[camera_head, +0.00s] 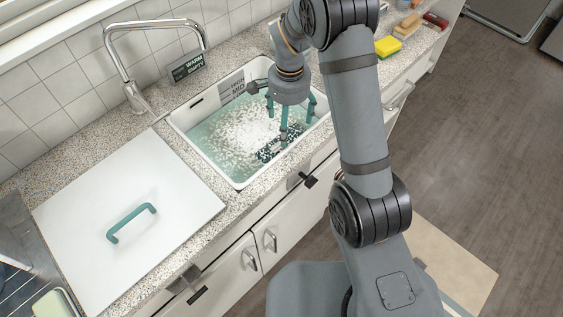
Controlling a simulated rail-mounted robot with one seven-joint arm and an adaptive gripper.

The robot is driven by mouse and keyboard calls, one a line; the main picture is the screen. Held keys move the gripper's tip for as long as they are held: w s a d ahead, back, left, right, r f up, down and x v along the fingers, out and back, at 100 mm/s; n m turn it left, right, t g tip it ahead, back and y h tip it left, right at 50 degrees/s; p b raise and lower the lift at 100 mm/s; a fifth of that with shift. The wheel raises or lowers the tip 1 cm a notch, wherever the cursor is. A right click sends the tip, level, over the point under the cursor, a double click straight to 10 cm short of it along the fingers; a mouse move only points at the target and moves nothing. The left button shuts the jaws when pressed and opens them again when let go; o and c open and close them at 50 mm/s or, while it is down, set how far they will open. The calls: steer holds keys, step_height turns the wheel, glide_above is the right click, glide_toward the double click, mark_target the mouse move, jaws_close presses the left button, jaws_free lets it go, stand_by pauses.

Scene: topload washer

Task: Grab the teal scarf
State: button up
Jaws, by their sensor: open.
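My gripper (288,116) points down over the right part of the white sink (182,130), with its teal fingers spread and nothing seen between them. The sink holds teal-tinted water with white foam (240,125) on top. A dark speckled patch (268,154) shows in the water near the front wall, by the lowest finger. I cannot tell whether this patch is the teal scarf. No scarf can be clearly made out, and foam and my gripper hide part of the water. Whether the fingertips touch the water is unclear.
A chrome faucet (112,52) stands behind the sink, with a dark sign (187,67) beside it. A white lid (90,190) with a teal handle (131,222) lies on the counter at left. A yellow sponge (388,46) and brushes lie at the right.

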mark_target(281, 148)
steer(key=shift+a+f+m, duration=0.2)
steer(key=shift+f+m, duration=0.2)
steer(key=shift+f, duration=0.65)
step_height(281, 148, down, 4)
steer(key=shift+s+r, duration=0.1)
steer(key=shift+r, duration=0.15)
steer(key=shift+a+f+p, duration=0.2)
steer(key=shift+f+p, duration=0.95)
steer(key=shift+f, duration=1.95)
steer(key=shift+c, duration=0.6)
steer(key=c, duration=1.1)
steer(key=shift+c, duration=1.1)
steer(key=shift+r, duration=0.15)
